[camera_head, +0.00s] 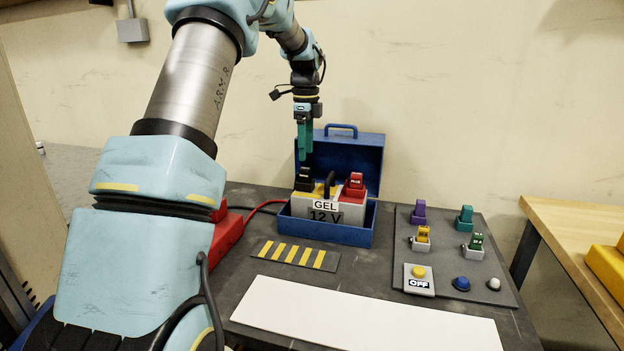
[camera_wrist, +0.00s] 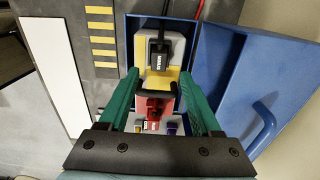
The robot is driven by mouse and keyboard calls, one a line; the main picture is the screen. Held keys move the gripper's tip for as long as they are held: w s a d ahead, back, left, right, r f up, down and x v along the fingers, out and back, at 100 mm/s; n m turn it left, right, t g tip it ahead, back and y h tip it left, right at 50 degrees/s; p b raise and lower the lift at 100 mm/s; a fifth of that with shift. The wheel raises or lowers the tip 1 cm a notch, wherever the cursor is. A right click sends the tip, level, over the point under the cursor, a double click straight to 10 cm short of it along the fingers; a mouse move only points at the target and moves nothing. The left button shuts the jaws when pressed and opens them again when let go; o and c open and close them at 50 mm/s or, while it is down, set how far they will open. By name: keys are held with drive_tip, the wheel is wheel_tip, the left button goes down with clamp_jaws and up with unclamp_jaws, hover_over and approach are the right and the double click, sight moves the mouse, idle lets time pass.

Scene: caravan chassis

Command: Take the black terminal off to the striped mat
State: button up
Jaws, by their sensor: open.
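The black terminal (camera_head: 304,180) sits on the left end of the GEL 12V battery (camera_head: 325,214) in the head view. In the wrist view the black terminal (camera_wrist: 158,60) is just beyond my fingertips, with a black cable running from it. My gripper (camera_head: 304,157) is open and empty, its green fingers pointing down above the black terminal with a small gap. In the wrist view the open fingers (camera_wrist: 159,76) flank the battery's middle. The striped mat (camera_head: 299,254), dark with yellow bars, lies bare in front of the battery box; it also shows in the wrist view (camera_wrist: 101,46).
The red terminal (camera_head: 354,185) and a black handle (camera_head: 330,183) are on the battery. The blue box (camera_head: 348,234) surrounds it, its raised lid (camera_head: 358,160) behind. A switch panel (camera_head: 450,262) stands right. A white sheet (camera_head: 365,315) lies in front.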

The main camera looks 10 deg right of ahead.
sight(305, 168)
drive_tip(key=shift+s+a+f+p, duration=0.1)
drive_tip(key=shift+f+p, duration=0.4)
drive_tip(key=shift+f, duration=1.2)
drive_tip(key=shift+a+f+p, duration=0.1)
drive_tip(key=shift+f+p, duration=0.35)
drive_tip(key=shift+f, duration=1.2)
clamp_jaws()
